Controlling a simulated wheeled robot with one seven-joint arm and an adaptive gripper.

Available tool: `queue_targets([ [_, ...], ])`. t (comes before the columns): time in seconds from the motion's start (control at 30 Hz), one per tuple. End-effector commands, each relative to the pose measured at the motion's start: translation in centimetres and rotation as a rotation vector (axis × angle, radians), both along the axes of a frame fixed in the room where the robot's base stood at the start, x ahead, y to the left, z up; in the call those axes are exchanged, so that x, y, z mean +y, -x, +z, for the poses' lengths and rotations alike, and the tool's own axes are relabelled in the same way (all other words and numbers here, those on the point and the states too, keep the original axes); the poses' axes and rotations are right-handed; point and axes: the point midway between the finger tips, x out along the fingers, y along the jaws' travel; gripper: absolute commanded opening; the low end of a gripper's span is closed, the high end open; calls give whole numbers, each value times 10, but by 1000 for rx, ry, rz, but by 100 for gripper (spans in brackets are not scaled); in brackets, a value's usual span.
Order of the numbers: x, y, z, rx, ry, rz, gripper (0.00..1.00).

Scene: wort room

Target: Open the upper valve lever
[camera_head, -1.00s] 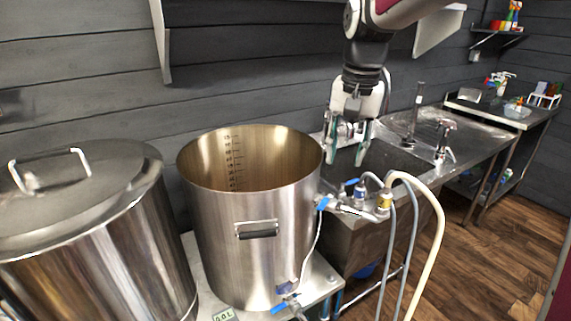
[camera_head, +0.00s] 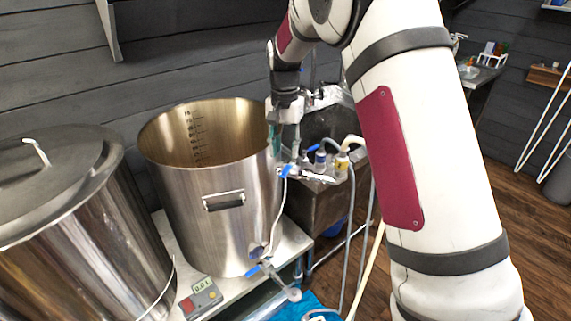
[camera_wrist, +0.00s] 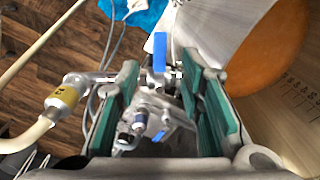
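The steel pot (camera_head: 215,195) has an upper valve with a blue lever (camera_head: 287,171) on its right side, below the rim. My gripper (camera_head: 283,150) is just above this valve, beside the pot's rim. In the wrist view the blue lever (camera_wrist: 160,52) shows between the two green-padded fingertips of my gripper (camera_wrist: 160,65), with room on both sides. The gripper is open, and I see no contact with the lever. A lower valve with a blue handle (camera_head: 258,269) is near the pot's base.
A lidded steel pot (camera_head: 75,215) stands at the left. Hoses (camera_head: 350,240) hang to the right of the valve, with a yellow-banded fitting (camera_wrist: 62,97) close to the left finger. A second blue lever (camera_wrist: 164,133) lies between the fingers, nearer the palm.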

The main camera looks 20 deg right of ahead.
Motion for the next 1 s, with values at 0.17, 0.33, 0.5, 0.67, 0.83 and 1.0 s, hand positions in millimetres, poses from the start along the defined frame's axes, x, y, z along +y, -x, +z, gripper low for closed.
queue_targets([
  [0.17,0,2,-32,4,1,0,35],
  [0.33,0,1,-52,1,0,1,35],
  [0.5,0,0,-60,1,1,1,35],
  [0.67,0,0,-61,0,0,1,35],
  [0.83,0,0,-61,0,0,1,19],
  [1.0,0,0,-61,0,0,0,0],
])
